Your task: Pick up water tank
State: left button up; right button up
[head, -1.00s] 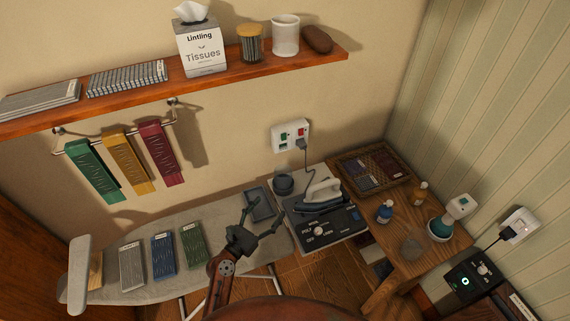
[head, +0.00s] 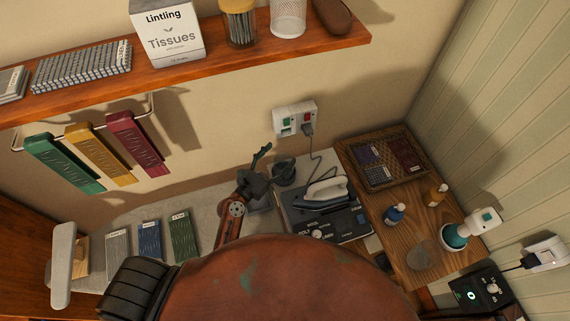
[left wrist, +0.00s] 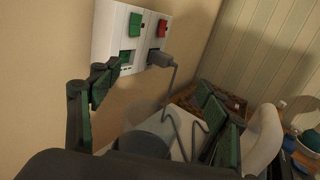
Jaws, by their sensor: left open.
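The likely water tank is a dark grey round container (head: 284,172) at the back left of the steam iron station (head: 325,222). Its grey rounded top (left wrist: 147,143) seems to show low in the left wrist view, partly hidden by my gripper. My left gripper (head: 271,166) is open and empty, just left of the container. In the left wrist view its green-padded fingers (left wrist: 152,95) are spread wide, with the container low between them. I cannot tell whether they touch it. My right gripper is not in view.
The iron (head: 325,192) rests on the station. A wall socket (head: 295,118) with a plugged cord is behind. A shelf (head: 200,72) overhangs the board. A wooden table (head: 405,245) with bottles and a patterned tray (head: 382,165) is at right. Folded cloths (head: 149,240) lie at left.

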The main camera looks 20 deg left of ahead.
aim_at(277, 173)
pick_arm(q)
jog(key=f+b, duration=0.2)
jog(key=f, duration=0.1)
jog(key=f+b, duration=0.6)
jog(key=shift+s+d+f, duration=0.2)
jog(key=shift+d+f, duration=0.05)
jog(key=shift+f, duration=0.05)
jog(key=shift+f+b, duration=0.5)
jog(key=shift+b, duration=0.15)
jog(key=shift+x, duration=1.5)
jog(key=x, duration=0.4)
jog(key=shift+w+d, duration=0.1)
jog(key=shift+w, duration=0.2)
jog(key=shift+r, duration=0.1)
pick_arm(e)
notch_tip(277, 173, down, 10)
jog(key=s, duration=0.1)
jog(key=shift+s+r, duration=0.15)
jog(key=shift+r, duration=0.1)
pick_arm(q)
jog(key=shift+c, duration=0.5)
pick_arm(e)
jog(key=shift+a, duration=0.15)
